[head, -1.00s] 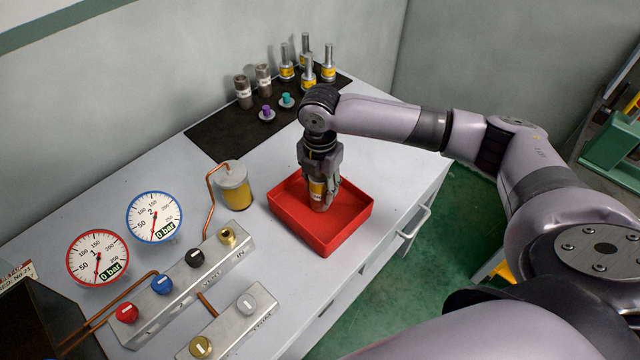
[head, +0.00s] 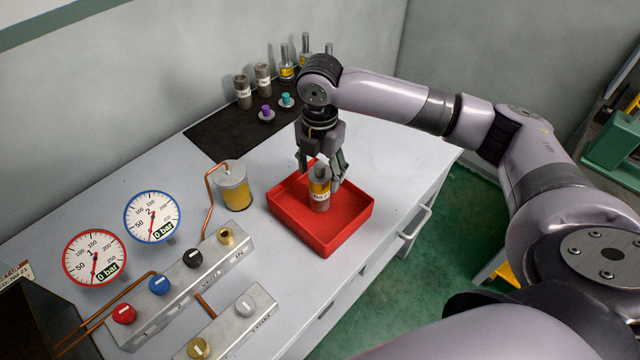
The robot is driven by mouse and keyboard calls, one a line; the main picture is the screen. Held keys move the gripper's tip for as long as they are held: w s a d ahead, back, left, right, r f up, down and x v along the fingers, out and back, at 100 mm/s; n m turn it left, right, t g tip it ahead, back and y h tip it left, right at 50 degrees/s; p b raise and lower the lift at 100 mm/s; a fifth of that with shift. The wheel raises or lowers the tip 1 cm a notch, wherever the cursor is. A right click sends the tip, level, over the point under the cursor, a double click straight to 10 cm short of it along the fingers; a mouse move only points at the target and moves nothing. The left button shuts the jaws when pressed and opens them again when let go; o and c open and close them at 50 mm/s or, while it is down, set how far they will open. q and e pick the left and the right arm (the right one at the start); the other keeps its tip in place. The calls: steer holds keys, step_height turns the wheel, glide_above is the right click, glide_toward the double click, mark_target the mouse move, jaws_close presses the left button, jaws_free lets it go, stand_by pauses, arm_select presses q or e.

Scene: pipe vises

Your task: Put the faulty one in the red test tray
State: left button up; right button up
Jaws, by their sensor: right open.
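The red test tray (head: 342,234) stands on the grey bench near its right edge. A metal cylinder with a yellow band and a white label (head: 319,190) stands upright in the tray. My right gripper (head: 321,178) is open around and just above the top of this cylinder, pointing down. Its fingers are spread apart from the cylinder's sides. Similar yellow-banded cylinders with rods (head: 287,70) stand on the dark mat at the back, partly hidden by my right arm. My left gripper is not in view.
The dark mat (head: 222,136) also holds two grey labelled cylinders (head: 263,78) and two small parts, purple (head: 266,112) and teal (head: 286,100). Left of the tray are a yellow-banded canister (head: 235,190), a valve block (head: 188,283) and two gauges (head: 152,217) reading 0 bar.

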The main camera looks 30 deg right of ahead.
step_height(320, 180, up, 7)
steer(key=shift+b, duration=0.5)
